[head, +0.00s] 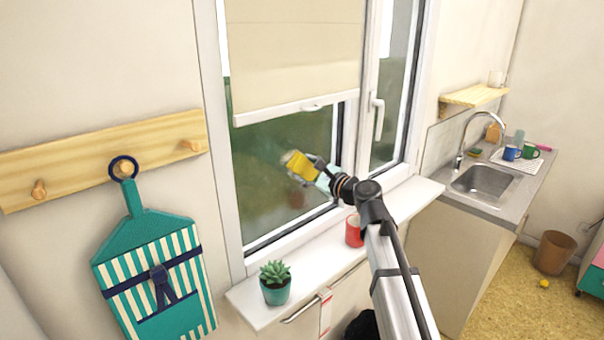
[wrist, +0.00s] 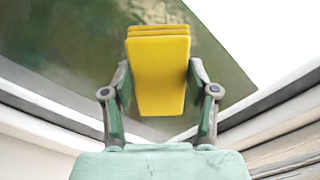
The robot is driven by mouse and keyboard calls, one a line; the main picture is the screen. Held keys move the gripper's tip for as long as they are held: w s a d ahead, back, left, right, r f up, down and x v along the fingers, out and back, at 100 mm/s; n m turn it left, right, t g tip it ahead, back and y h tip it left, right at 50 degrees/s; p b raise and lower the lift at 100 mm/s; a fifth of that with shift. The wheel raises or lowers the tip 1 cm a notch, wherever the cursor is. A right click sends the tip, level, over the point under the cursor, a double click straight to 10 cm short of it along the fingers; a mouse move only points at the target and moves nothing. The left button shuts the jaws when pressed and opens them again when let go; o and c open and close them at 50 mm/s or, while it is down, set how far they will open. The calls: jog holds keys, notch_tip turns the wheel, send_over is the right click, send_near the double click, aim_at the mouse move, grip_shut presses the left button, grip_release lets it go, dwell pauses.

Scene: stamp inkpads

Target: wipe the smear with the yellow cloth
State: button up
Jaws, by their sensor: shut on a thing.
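The yellow cloth (head: 298,163) is a folded pad held in front of the lower window pane in the head view. In the wrist view the cloth (wrist: 158,75) stands between my fingers, with several folded layers at its top edge. My gripper (head: 309,170) is shut on it, and in the wrist view my gripper (wrist: 159,88) has a finger at each side. A faint pale patch, which looks like the smear (wrist: 150,10), shows on the glass just beyond the cloth. I cannot tell whether the cloth touches the glass.
A beige blind (head: 295,60) covers the upper pane. The sink (head: 483,180) is at the right.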

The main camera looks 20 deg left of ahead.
aim_at(309, 151)
jog(key=shift+w+d+r, duration=0.85)
jog(key=shift+w+d, duration=0.2)
jog(key=shift+w, duration=0.8)
jog(key=shift+s+a+p, duration=0.55)
jog(key=shift+s+a, duration=0.45)
jog(key=shift+s, duration=0.75)
jog(key=shift+s+a+p, duration=0.5)
jog(key=shift+s+a, duration=0.55)
jog(key=shift+s, duration=0.7)
jog(key=shift+s+a+p, duration=0.55)
jog(key=shift+s+a, duration=0.45)
jog(key=shift+s, duration=0.75)
jog(key=shift+r+p, duration=0.6)
jog(key=shift+r, duration=0.25)
jog(key=shift+w+d+b, duration=0.45)
jog(key=shift+w+d, duration=0.55)
jog(key=shift+w, duration=0.75)
jog(key=shift+w+d+b, duration=0.45)
jog(key=shift+w+d, duration=0.6)
jog(key=shift+w, duration=0.75)
jog(key=shift+w+d+b, duration=0.45)
jog(key=shift+w+d, duration=0.55)
jog(key=shift+w, duration=0.75)
jog(key=shift+s+d, duration=0.1)
jog(key=shift+d, duration=0.05)
jog(key=shift+v, duration=2.9)
